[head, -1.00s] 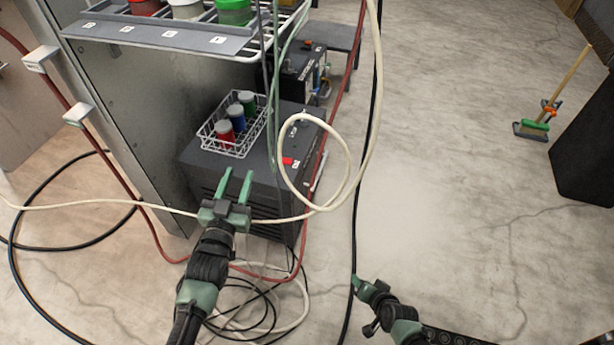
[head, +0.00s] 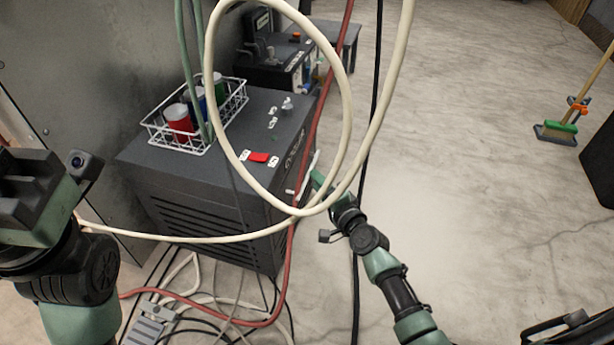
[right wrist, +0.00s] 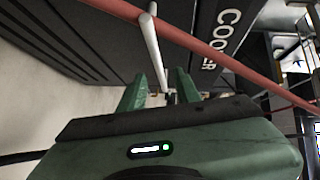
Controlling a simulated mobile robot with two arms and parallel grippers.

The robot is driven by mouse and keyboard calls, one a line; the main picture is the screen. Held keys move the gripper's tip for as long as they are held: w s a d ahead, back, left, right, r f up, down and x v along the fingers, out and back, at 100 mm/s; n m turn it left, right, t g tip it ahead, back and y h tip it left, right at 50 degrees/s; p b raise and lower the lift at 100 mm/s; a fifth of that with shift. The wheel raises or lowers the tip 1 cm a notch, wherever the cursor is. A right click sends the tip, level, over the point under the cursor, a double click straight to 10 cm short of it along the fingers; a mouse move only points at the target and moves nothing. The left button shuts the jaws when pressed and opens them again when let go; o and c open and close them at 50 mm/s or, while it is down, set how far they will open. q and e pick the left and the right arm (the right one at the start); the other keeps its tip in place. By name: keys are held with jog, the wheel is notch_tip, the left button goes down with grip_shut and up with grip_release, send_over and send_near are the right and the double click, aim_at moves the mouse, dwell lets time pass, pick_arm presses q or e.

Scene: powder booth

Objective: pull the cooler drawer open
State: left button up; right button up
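The cooler (head: 200,195) is a dark box with vents on its side, standing on the floor. A pale bar handle (head: 307,175) is on its right-hand face; the handle also shows in the right wrist view (right wrist: 153,48), beside the "COOLER" lettering. My right gripper (head: 318,176) is at this handle. In the right wrist view its green fingers (right wrist: 163,82) stand apart, with the bar's lower end between them and gaps beside it. No drawer gap is visible. My left gripper (head: 35,190) is large at the left edge; its fingertips cannot be made out.
A cream hose (head: 345,60) loops in front of the cooler, and a red hose (head: 324,95) runs down past the handle. A wire basket (head: 160,142) with cans sits on the cooler top. Cables lie on the floor at the front. The floor (head: 470,150) to the right is open.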

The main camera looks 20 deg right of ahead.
jog(key=shift+b+x, duration=1)
jog(key=shift+x, duration=1.9)
jog(key=shift+s, duration=0.1)
grip_shut()
jog(key=shift+f, duration=0.15)
